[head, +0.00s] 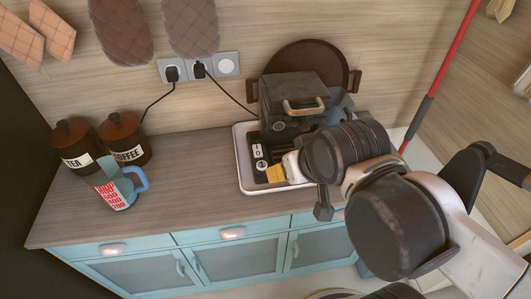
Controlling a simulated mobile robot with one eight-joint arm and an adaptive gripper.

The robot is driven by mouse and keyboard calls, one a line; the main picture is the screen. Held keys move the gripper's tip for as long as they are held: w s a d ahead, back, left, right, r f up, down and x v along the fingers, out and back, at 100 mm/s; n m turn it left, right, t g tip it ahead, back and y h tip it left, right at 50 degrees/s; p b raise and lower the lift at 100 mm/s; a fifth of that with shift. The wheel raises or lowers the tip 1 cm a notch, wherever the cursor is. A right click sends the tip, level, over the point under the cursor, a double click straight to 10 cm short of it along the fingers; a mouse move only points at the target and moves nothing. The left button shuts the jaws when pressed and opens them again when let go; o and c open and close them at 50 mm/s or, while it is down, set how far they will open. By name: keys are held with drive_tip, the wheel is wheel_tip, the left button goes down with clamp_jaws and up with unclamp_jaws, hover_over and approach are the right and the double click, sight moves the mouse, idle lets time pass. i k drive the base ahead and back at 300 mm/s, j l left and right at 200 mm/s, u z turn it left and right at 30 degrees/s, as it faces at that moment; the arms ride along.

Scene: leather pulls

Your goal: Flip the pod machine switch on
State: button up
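The pod machine (290,95) is a dark grey box with a pale curved handle on its upper front. It stands on a white tray (241,160) at the back right of the counter. A black panel with white markings (258,152) lies low at its front left; it looks like the switch area, but the switch's position is too small to tell. My gripper (276,174) is just right of and in front of this panel, with a yellow pad showing. Whether it touches the panel is unclear. My arm hides the machine's lower right and most of the gripper.
A tea canister (75,145), a coffee canister (124,140) and a measuring cup (117,185) stand on the left of the counter (190,180). Two plugs sit in the wall sockets (198,68), with cords hanging down. A round brown pan (310,60) leans behind the machine. The counter's middle is clear.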

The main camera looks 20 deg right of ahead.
sight(257, 150)
drive_tip(key=i+j, duration=0.15)
drive_tip(key=j, duration=0.2)
drive_tip(key=i+j+u, duration=0.1)
drive_tip(key=j, duration=0.3)
drive_tip(key=i+j, duration=0.3)
